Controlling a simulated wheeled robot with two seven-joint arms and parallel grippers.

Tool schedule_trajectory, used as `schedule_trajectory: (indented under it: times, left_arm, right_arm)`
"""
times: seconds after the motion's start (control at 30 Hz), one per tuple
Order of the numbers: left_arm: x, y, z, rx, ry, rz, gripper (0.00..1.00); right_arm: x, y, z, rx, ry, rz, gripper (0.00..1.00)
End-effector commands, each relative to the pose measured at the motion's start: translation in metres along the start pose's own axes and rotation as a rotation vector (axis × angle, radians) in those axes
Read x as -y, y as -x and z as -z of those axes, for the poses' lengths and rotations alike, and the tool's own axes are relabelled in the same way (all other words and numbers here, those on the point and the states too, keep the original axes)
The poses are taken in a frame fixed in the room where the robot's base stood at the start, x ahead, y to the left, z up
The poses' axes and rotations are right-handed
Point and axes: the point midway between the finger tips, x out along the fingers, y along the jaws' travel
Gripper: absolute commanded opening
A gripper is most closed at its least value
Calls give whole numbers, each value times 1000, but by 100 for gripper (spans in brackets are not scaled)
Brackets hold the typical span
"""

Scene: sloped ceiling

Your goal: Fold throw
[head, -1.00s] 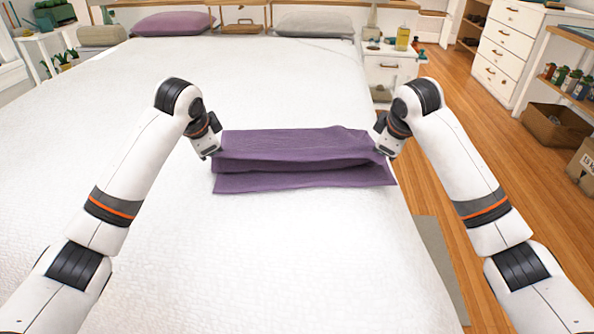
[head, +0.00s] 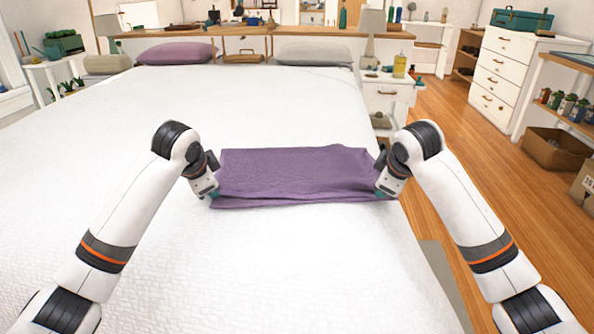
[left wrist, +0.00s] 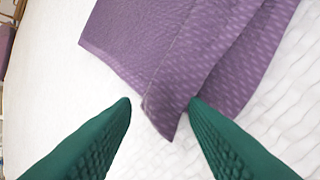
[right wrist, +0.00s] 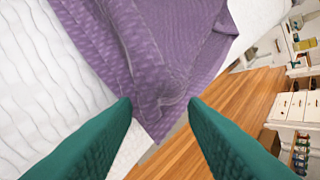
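The purple throw (head: 293,173) lies on the white bed, folded into a wide strip with its layers nearly meeting along the near edge. My left gripper (head: 212,195) is at its near left corner. In the left wrist view, the green fingers (left wrist: 160,102) are apart, with a corner of the throw (left wrist: 190,60) reaching between them. My right gripper (head: 381,194) is at the near right corner. In the right wrist view, its fingers (right wrist: 160,102) are also apart, with layered, slightly rumpled cloth (right wrist: 150,60) between and beyond the tips. Neither gripper visibly pinches the cloth.
The white bed (head: 130,110) is clear around the throw on the left, far and near sides. Its right edge is close to my right gripper, with wooden floor (head: 450,150) beyond. A purple pillow (head: 177,53) and a grey pillow (head: 314,54) lie at the head.

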Motion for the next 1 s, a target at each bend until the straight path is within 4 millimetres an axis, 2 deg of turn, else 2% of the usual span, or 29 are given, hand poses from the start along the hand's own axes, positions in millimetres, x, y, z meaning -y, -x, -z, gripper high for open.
schedule_trajectory:
  times: [0.27,0.37,0.53,0.9,1.0]
  left_arm:
    - [0,1,-1,2,-1,0,40]
    - [-2,8,-2,3,-1,-1,40]
    - [-7,35,-6,4,-2,-2,40]
    - [-4,93,-3,4,-1,-2,40]
    - [-3,104,-3,3,-1,0,40]
  right_arm:
    - [0,1,-1,1,1,0,40]
    - [2,8,-2,2,1,1,40]
    - [7,35,-5,4,1,2,40]
    - [4,94,-3,4,1,3,40]
    - [3,104,-2,3,1,0,40]
